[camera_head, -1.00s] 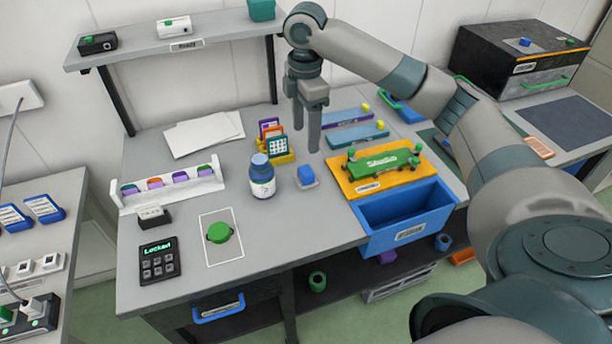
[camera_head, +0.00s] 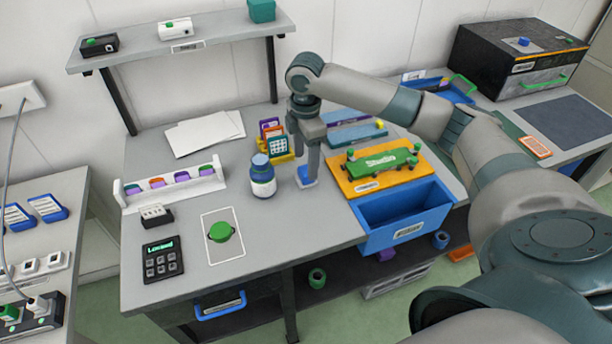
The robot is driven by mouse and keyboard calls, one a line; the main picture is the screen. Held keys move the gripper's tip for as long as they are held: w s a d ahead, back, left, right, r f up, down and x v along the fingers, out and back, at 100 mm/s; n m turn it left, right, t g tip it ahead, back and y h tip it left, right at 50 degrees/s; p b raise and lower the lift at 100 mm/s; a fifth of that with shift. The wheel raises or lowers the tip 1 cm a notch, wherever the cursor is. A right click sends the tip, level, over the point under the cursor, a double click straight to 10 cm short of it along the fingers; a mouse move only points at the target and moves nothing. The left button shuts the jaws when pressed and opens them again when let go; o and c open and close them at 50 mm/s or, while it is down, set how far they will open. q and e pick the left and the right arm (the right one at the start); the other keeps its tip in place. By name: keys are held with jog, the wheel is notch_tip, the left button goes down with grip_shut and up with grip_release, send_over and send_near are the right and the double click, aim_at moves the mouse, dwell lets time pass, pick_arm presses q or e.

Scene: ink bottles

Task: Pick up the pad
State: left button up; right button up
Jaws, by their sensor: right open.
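A small blue block (camera_head: 304,174), which appears to be the pad, stands on a small pale base on the grey desk, right of the ink bottle (camera_head: 262,176). My right gripper (camera_head: 306,168) points down right at it, with its fingers low around or just in front of the block. The fingers hide much of the block, and I cannot tell if they touch it. The right gripper is open. My left gripper is not in view.
An orange tray with a green skateboard (camera_head: 383,161) and an open blue bin (camera_head: 408,218) are to the right. A yellow card holder (camera_head: 279,150) stands close behind.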

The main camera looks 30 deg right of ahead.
aim_at(306, 170)
jog(key=shift+f+p, duration=0.4)
jog(key=shift+f, duration=0.2)
notch_tip(306, 170, down, 3)
jog(key=shift+f+p, duration=0.1)
jog(key=shift+p, duration=0.4)
jog(key=shift+f, duration=0.35)
jog(key=c, duration=1.1)
jog(key=shift+r, duration=0.15)
